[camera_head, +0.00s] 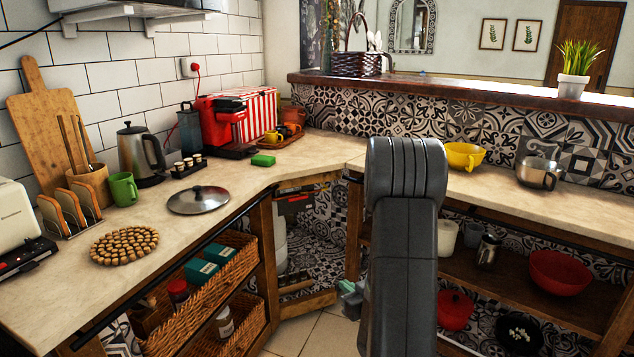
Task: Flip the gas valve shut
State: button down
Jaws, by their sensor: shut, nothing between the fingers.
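In the head view, the corner opening under the counter holds a pale upright cylinder (280,245), partly hidden by the wooden frame. A small red part (294,198) shows above it, just under the countertop. It may belong to the gas valve, but it is too small to tell, and no handle position can be read. My dark grey arm stands upright right of the opening and covers part of the view. My gripper does not show.
Wicker baskets (240,252) stand left of the opening. Right shelves hold a red bowl (560,272). Tiled floor (300,335) shows in front.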

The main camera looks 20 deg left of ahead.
aim_at(304, 196)
jog(key=i+j, duration=0.85)
jog(key=j, duration=0.25)
jog(key=i+j+z, duration=0.1)
jog(key=i+j, duration=0.35)
jog(key=j, duration=0.15)
